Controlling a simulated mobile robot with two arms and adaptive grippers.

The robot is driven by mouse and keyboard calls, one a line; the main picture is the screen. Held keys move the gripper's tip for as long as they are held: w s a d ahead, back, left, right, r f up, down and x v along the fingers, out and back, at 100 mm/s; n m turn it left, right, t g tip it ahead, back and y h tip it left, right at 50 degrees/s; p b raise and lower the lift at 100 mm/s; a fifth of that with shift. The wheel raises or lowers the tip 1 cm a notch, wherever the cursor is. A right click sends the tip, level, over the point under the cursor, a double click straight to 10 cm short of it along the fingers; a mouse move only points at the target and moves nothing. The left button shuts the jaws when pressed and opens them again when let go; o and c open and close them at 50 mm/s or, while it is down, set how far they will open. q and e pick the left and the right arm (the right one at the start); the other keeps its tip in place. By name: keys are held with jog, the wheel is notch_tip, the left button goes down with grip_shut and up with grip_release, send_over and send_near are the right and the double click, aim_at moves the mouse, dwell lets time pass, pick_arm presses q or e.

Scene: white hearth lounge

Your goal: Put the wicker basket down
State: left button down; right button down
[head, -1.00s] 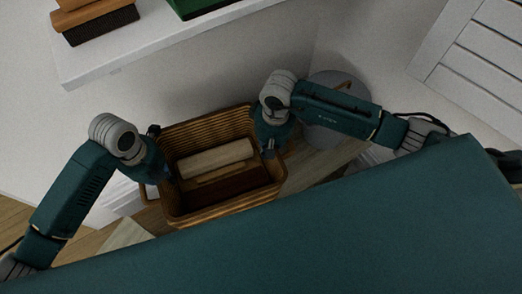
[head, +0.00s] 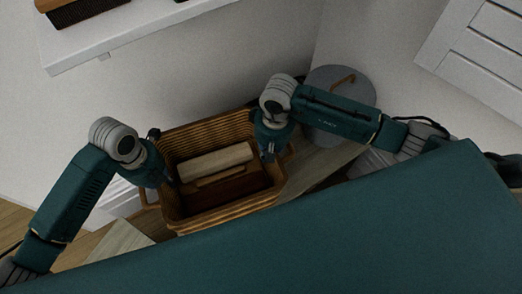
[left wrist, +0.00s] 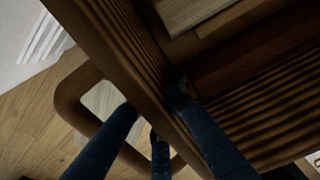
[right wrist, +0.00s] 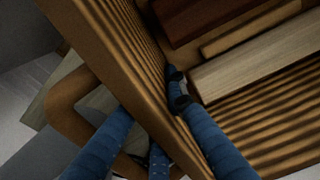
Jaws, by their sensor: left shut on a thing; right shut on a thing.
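The brown wicker basket (head: 218,217) hangs between my two arms in the head view, with pale and dark wooden blocks inside. My left gripper (head: 163,180) is shut on its left side wall at the handle. In the left wrist view, fingers straddle the basket wall (left wrist: 120,50), one side inside and the others by the handle loop (left wrist: 72,100). My right gripper (head: 268,152) is shut on the right side wall. The right wrist view shows the same grip beside the other handle loop (right wrist: 62,112). The basket's underside is hidden.
A round grey lidded bin (head: 345,88) with a tan handle stands behind right. A white shelf (head: 130,25) lies at the upper left and a white panelled piece (head: 480,50) at the upper right. Wooden floor shows below; white walls are close behind the basket.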

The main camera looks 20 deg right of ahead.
pick_arm(q)
jog(key=c, duration=2.1)
grip_release()
jog(key=shift+a+f, duration=0.15)
jog(key=shift+a, duration=0.05)
pick_arm(e)
jog(key=c, duration=2.1)
grip_release()
jog(key=shift+d+f, duration=0.15)
jog(key=shift+d, duration=0.05)
pick_arm(q)
jog(key=o, duration=0.3)
pick_arm(e)
jog(key=o, duration=0.3)
pick_arm(q)
jog(key=shift+d, duration=0.1)
pick_arm(e)
jog(key=shift+a, duration=0.1)
jog(key=shift+a, duration=0.1)
jog(key=shift+r, duration=0.25)
pick_arm(q)
notch_tip(320, 180, up, 12)
jog(key=shift+a, duration=0.35)
pick_arm(e)
notch_tip(320, 180, up, 12)
jog(key=shift+d+f, duration=0.15)
jog(key=shift+d, duration=0.25)
pick_arm(q)
jog(key=shift+s, duration=0.1)
